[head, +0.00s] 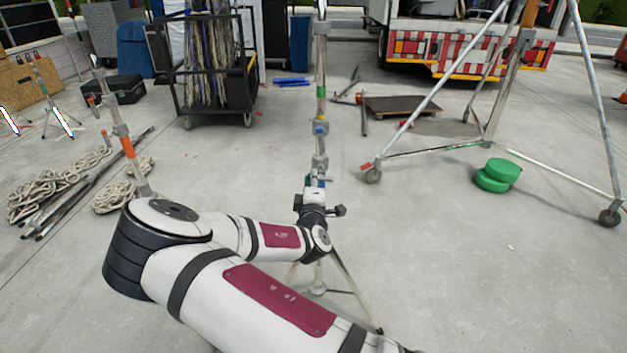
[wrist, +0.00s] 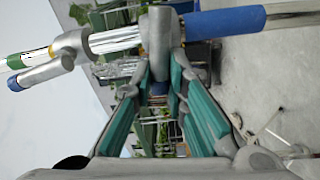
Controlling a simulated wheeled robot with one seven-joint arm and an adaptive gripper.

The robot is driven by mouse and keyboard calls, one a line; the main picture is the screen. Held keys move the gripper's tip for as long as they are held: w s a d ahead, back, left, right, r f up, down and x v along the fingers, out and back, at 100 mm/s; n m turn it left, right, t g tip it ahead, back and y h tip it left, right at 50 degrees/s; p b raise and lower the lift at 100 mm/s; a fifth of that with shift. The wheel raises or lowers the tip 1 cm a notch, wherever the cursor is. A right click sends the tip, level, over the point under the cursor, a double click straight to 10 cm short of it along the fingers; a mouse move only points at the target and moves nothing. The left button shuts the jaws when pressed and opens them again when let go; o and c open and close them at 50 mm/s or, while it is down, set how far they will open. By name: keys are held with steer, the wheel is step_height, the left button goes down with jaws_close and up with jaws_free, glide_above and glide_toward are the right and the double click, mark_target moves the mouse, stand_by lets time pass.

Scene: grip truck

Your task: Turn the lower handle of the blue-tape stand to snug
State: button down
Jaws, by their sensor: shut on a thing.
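The blue-tape stand (head: 320,107) rises upright in the middle of the head view, on tripod legs. In the wrist view its pole runs across the top, with a wide blue tape band (wrist: 225,22) to the right of the lower collar. The grey lower handle (wrist: 158,45) points from that collar toward the wrist camera. My gripper (wrist: 160,72) has its teal-padded fingers on both sides of the handle, shut on it, with a blue end between them. The upper handle (wrist: 45,73), with a blue tip, is farther left and free. In the head view my wrist hides the grip.
An orange-taped stand (head: 127,147) stands left, near coiled rope (head: 62,178) and poles. A black cart (head: 212,75) is behind it. A tall wheeled tripod (head: 487,140) and green discs (head: 495,175) are right. The floor between is mostly clear.

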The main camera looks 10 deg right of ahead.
steer(key=shift+f+n, duration=0.2)
steer(key=shift+n, duration=0.6)
steer(key=shift+a, duration=0.1)
steer(key=c, duration=1.6)
jaws_free()
steer(key=shift+s, duration=0.1)
steer(key=v, duration=1.2)
steer(key=shift+f, duration=0.1)
